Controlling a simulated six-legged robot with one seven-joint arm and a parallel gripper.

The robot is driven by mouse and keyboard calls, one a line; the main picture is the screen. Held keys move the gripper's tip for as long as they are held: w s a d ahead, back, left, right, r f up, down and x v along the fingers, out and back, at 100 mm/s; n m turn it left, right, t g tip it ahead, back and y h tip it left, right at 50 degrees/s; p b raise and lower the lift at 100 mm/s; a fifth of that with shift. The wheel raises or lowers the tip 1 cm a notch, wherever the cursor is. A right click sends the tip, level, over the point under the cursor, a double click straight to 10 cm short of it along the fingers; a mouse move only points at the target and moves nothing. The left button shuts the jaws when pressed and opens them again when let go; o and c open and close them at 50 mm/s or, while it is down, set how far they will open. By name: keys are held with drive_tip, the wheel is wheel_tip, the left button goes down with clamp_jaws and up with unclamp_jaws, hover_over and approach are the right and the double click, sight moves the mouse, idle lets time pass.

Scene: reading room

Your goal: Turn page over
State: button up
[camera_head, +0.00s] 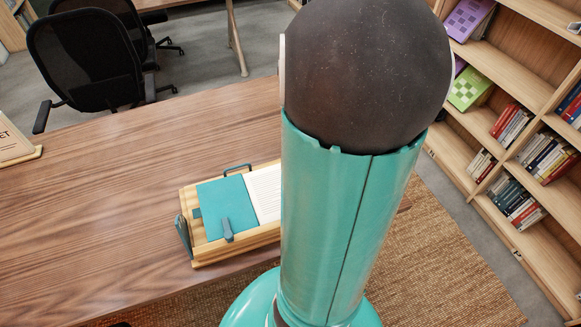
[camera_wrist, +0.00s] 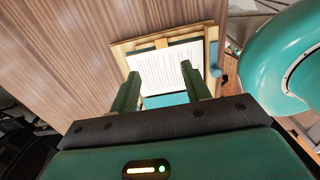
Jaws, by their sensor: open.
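An open book lies on a wooden stand (camera_head: 210,254) near the table's front edge. In the head view its left side is a teal sheet (camera_head: 222,203) with a dark clip (camera_head: 227,230) at its lower edge. The white lined page (camera_head: 264,190) beside it is partly hidden by my arm. In the wrist view the white page (camera_wrist: 165,58) and a teal strip (camera_wrist: 166,100) show beyond my fingers. My gripper (camera_wrist: 160,69) is open, its two green fingers apart and pointing at the book, with nothing seen between them. Whether they touch the page cannot be told.
The wooden table (camera_head: 110,170) is mostly bare left of the stand. A sign (camera_head: 12,143) stands at its left edge. Black chairs (camera_head: 85,60) are behind the table. A bookshelf (camera_head: 505,125) runs along the right.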

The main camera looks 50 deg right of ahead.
wheel_tip(320, 180, down, 14)
drive_tip(key=shift+r, duration=0.15)
idle(0.3)
clamp_jaws()
